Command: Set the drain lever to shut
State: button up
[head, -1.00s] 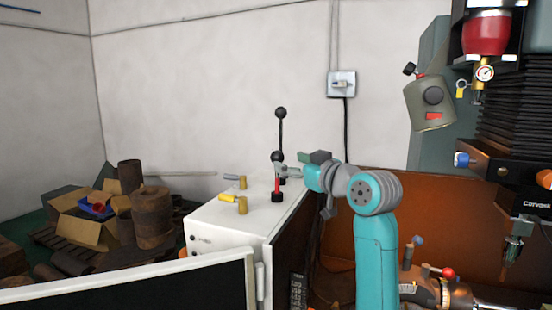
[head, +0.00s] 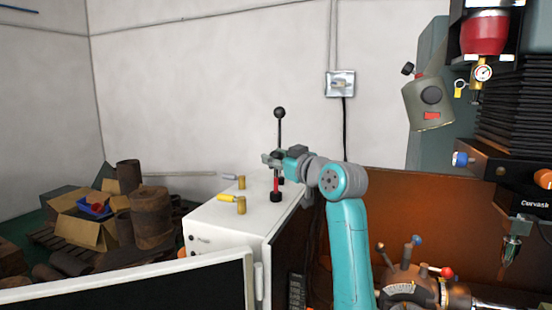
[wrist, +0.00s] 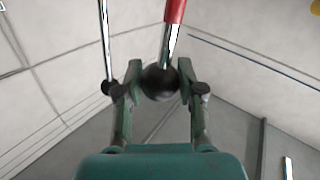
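A lever with a red sleeve (head: 276,184) stands upright on top of the white cabinet (head: 225,222). In the wrist view its red sleeve (wrist: 174,12) and chrome rod lead to a black ball knob (wrist: 160,82). My gripper (head: 268,158) is at the top of this lever. In the wrist view my gripper (wrist: 160,80) is open, one finger on each side of the knob; whether they touch it is unclear. A taller chrome lever with a black ball (head: 280,113) stands close behind. No label shows which one is the drain lever.
Two yellow-handled valves (head: 232,198) sit left of the levers on the cabinet top. A wall switch (head: 340,84) is behind. A machine with a lamp (head: 429,103) stands at the right. Boxes and rusty drums (head: 152,216) lie at the left. Space above the cabinet's left part is free.

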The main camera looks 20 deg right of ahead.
aim_at(277, 178)
grip_shut()
jog(key=shift+f, duration=2.9)
jog(key=o, duration=0.9)
grip_release()
jog(key=shift+r, duration=0.1)
jog(key=shift+s+d, duration=0.15)
jog(key=shift+s, duration=0.2)
jog(key=v, duration=1.1)
jog(key=shift+s, duration=0.15)
